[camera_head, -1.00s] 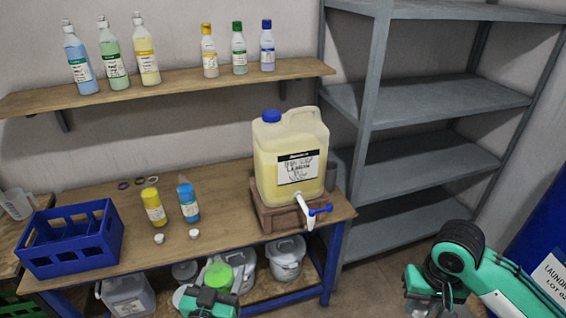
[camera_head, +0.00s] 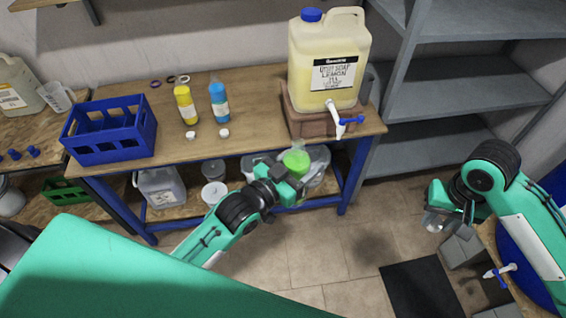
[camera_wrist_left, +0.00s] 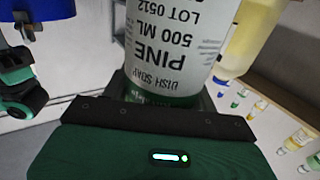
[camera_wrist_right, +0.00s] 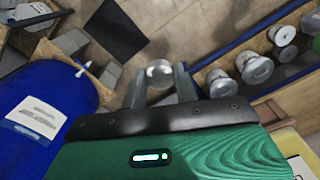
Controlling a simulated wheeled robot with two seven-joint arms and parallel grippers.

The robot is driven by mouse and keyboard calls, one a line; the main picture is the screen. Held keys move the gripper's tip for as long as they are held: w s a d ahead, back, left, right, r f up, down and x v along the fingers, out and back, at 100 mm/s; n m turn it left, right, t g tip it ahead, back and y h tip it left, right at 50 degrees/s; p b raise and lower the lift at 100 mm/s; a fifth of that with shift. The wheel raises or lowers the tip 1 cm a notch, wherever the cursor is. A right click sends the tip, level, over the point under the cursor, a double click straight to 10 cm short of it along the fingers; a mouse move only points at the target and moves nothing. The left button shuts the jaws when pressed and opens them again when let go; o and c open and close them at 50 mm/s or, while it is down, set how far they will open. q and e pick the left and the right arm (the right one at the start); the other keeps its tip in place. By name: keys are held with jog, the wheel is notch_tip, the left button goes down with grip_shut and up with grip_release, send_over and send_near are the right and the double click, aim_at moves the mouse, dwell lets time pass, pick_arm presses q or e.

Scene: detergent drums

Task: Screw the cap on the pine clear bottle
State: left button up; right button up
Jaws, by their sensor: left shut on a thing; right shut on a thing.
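The pine bottle is held in my left gripper (camera_head: 284,184). In the head view its green body (camera_head: 296,161) shows above the fingers, in front of the bench. My right gripper (camera_head: 437,222) is at the right of the head view, well apart from the bottle. It is shut on a small round whitish thing, apparently the cap (camera_wrist_right: 160,73), seen between its fingers in the right wrist view.
The bench holds a blue crate (camera_head: 76,150), a yellow bottle (camera_head: 186,104), a blue bottle (camera_head: 219,102), two loose white caps (camera_head: 224,133) and a large lemon soap container (camera_head: 327,65) with a tap. Grey shelving (camera_head: 440,92) stands right. Between the grippers is open space above the floor.

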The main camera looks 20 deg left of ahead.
pick_arm(q)
jog(key=shift+w+d+r+m+g+h, duration=0.1)
jog(key=shift+w+d+m+g+h, duration=0.4)
jog(key=shift+d, duration=0.3)
jog(key=shift+w+d+r+m+g+h, duration=0.15)
jog(key=shift+w+d+m+h, duration=0.15)
jog(key=shift+d+h, duration=0.4)
jog(key=shift+w+d+m+g+h, duration=0.35)
jog(key=shift+d+m+h, duration=0.05)
jog(key=shift+d, duration=0.55)
pick_arm(e)
jog(key=w+a+r+n, duration=0.2)
jog(key=a+r, duration=0.4)
jog(key=a, duration=0.3)
jog(key=w+a+r+n, duration=0.1)
jog(key=a+r+n, duration=0.3)
jog(key=a, duration=0.5)
jog(key=w+a+r+n, duration=0.2)
jog(key=a+r, duration=0.7)
jog(key=a, duration=0.1)
jog(key=shift+w+n, duration=0.35)
jog(key=shift+n, duration=0.05)
jog(key=shift+f, duration=0.1)
jog(key=shift+f, duration=1.95)
jog(key=shift+f, duration=0.1)
